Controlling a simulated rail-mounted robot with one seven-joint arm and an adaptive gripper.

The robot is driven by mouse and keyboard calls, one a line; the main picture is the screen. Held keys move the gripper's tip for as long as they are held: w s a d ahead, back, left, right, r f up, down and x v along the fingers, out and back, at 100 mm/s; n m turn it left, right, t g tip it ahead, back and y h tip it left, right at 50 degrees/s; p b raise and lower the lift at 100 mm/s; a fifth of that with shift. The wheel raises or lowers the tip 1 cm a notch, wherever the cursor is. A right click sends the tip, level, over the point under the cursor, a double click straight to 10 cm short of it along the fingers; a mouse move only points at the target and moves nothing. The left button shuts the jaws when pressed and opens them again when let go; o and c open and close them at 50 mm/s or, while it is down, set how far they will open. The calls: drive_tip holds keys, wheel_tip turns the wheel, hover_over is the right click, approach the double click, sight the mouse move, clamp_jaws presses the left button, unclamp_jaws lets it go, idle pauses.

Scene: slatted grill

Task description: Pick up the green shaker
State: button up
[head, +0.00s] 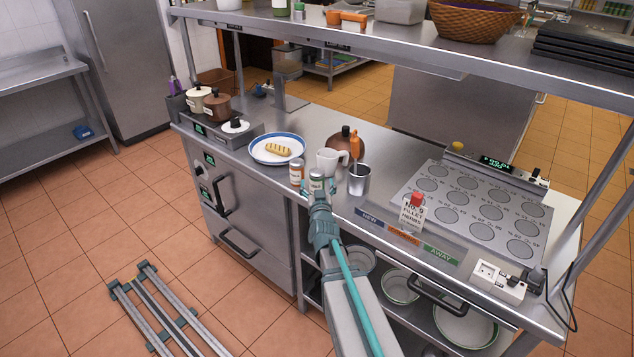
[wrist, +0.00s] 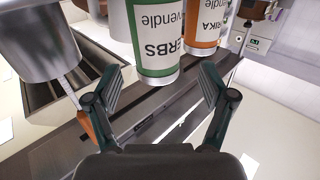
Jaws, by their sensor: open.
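My gripper (wrist: 162,77) is open, with one finger to each side of the shaker's near end and visible gaps between. I cannot tell how deep the shaker is between the fingers. In the head view my gripper (head: 318,188) is at the counter's front edge. An orange-banded shaker (wrist: 204,28) stands close beside the green one; it also shows in the head view (head: 297,172).
A metal cup (head: 359,182) with an orange-handled tool and a white mug (head: 328,162) stand close to the right. A plate (head: 262,156) with food lies to the left. An overhead shelf (head: 400,48) spans the counter.

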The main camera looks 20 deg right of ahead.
sight(318, 182)
drive_tip(key=p+x, duration=0.1)
drive_tip(key=x, duration=0.3)
drive_tip(key=shift+w+d+f+p, duration=0.2)
drive_tip(key=shift+w+d+p, duration=0.1)
drive_tip(key=shift+p, duration=0.1)
drive_tip(key=shift+s+a, duration=0.1)
drive_tip(key=c, duration=1.3)
